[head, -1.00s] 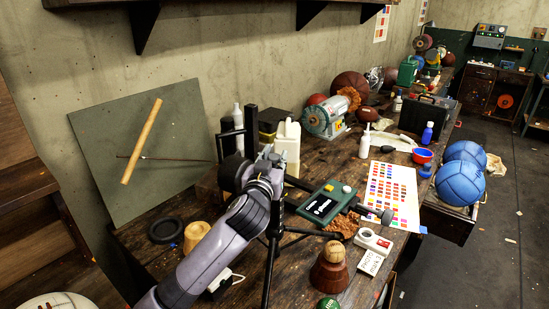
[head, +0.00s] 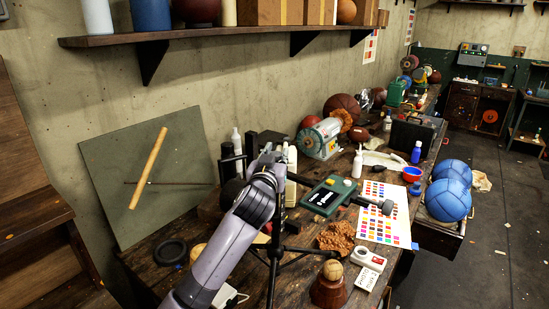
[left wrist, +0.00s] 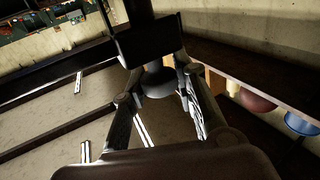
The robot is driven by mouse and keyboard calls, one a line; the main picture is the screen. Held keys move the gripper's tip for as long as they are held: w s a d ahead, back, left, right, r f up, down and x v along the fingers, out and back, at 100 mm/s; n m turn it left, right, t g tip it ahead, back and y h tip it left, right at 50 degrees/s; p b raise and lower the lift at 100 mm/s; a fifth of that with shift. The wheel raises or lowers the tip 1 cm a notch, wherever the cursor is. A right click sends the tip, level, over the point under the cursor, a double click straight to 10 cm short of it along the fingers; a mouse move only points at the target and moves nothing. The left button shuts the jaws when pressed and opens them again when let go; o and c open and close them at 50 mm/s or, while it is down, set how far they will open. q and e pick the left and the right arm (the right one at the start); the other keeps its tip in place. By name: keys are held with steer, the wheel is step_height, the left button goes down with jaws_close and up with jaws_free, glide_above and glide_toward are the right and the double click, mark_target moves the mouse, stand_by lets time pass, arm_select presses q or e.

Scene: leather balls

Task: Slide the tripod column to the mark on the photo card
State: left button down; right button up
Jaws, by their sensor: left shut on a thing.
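The black tripod (head: 275,250) stands on the bench with its legs spread. A black arm with a round end (head: 374,204) reaches right from it, above the colour chart. My left gripper (head: 268,157) is at the upper part of the tripod, above the legs. In the left wrist view, its fingers (left wrist: 160,84) are shut around a dark round piece of the tripod column (left wrist: 157,82). The small white photo card (head: 367,279) leans near the bench's front edge, right of the tripod; its mark is too small to read. My right gripper is out of view.
A green device (head: 325,197), a brown crumbly lump (head: 336,237) and a red-and-white gadget (head: 370,258) lie right of the tripod. A wooden stand with a small ball (head: 331,285) is in front. A wall shelf (head: 200,38) hangs above.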

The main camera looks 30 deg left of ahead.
arm_select(q)
steer(key=shift+w+d, duration=0.1)
steer(key=c, duration=1.7)
jaws_free()
steer(key=o, duration=0.4)
steer(key=shift+d, duration=0.15)
steer(key=shift+s+f, duration=0.1)
steer(key=shift+s, duration=0.1)
steer(key=v, duration=1.1)
steer(key=shift+s, duration=0.35)
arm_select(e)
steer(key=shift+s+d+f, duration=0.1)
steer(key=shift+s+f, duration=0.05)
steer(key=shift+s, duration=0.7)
arm_select(q)
steer(key=shift+d, duration=0.1)
